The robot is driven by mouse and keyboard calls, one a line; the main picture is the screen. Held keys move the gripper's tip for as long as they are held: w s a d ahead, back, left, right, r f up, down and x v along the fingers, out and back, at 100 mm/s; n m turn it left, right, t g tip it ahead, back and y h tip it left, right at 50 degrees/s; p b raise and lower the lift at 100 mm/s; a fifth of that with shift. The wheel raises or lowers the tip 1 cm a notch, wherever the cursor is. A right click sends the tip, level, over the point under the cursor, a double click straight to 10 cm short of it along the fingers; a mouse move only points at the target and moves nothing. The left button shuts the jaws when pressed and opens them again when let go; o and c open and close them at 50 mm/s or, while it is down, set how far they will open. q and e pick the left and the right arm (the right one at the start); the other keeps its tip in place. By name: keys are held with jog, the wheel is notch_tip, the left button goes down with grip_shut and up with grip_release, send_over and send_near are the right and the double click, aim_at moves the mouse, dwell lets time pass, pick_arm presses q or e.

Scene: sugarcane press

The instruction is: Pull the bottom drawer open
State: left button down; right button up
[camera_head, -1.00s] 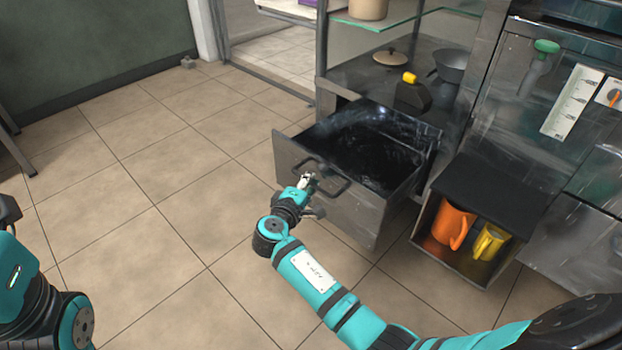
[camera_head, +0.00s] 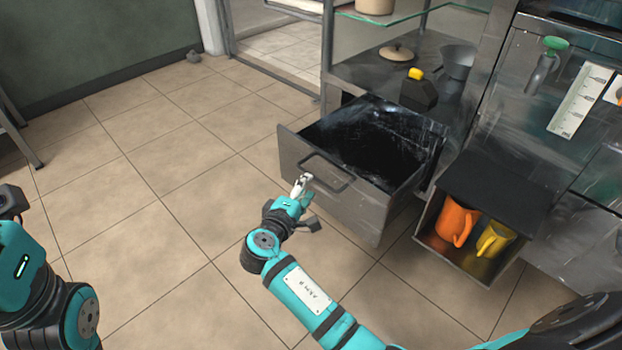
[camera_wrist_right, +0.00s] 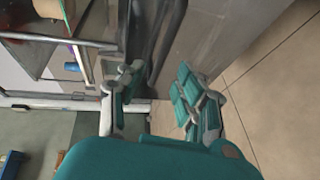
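The bottom drawer (camera_head: 340,195) stands pulled well out of the steel cabinet, and its dark inside shows empty. Its bar handle (camera_head: 326,174) is on the front panel. My right gripper (camera_head: 303,188) is just in front of the panel, near the handle's left end. In the right wrist view my right gripper (camera_wrist_right: 155,95) has its two fingers spread apart with nothing between them, and the drawer front (camera_wrist_right: 205,45) is close beyond. My left arm shows at the left edge of the head view, but its fingers cannot be made out.
An open black-topped box (camera_head: 480,205) with an orange jug (camera_head: 455,222) and a yellow jug (camera_head: 494,238) is right of the drawer. A lid (camera_head: 396,53) and a dark block with a yellow top (camera_head: 418,92) sit on the shelf above. The tiled floor at left is clear.

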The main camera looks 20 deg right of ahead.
jog(key=v, duration=0.6)
dwell(0.3)
